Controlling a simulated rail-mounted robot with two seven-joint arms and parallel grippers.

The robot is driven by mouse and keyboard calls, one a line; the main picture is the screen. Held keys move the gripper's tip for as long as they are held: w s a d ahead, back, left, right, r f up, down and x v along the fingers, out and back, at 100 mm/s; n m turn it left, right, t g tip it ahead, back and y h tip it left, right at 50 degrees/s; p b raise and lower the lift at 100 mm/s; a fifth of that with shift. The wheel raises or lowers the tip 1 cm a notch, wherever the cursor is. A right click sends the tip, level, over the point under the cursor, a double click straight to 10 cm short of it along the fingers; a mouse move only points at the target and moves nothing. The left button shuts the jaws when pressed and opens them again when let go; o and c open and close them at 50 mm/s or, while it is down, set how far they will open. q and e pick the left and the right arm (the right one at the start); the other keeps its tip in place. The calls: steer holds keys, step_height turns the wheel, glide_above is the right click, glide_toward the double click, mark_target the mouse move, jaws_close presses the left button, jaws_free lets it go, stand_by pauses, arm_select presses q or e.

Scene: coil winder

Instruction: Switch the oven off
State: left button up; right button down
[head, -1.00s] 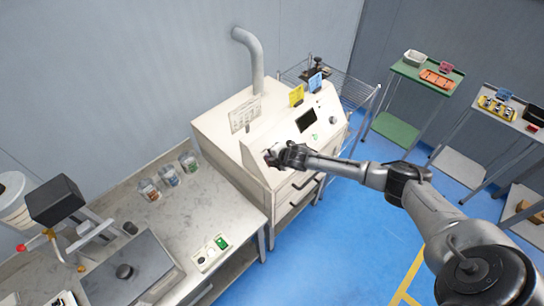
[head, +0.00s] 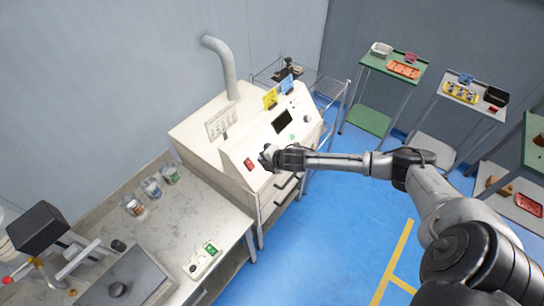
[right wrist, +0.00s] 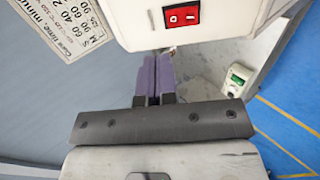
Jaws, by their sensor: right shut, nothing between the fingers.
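The oven (head: 237,150) is a white cabinet with a sloped front panel, a dark screen (head: 282,121) and a pipe rising behind it. A red rocker switch (head: 250,164) sits at the left end of the panel. It also shows in the right wrist view (right wrist: 182,16), with pale marks on its face; I cannot tell which side is pressed. My right gripper (head: 265,157) is shut and empty, just right of the switch in the head view. Its purple fingers (right wrist: 154,68) are close together below the switch in the right wrist view, apart from it. My left gripper is out of view.
A grey workbench (head: 185,218) with several jars and a small box with a green button (head: 203,260) stands at the left. A printed sheet (head: 222,122) stands on the oven. Carts with trays stand at the right; the blue floor between is open.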

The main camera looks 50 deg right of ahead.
steer(key=shift+w+r+b+v, duration=0.1)
steer(key=shift+r+b+v, duration=0.05)
steer(key=shift+v, duration=1.15)
steer(key=shift+w+r+b+v, duration=0.1)
steer(key=shift+r+b+v, duration=0.05)
steer(key=shift+v, duration=1.1)
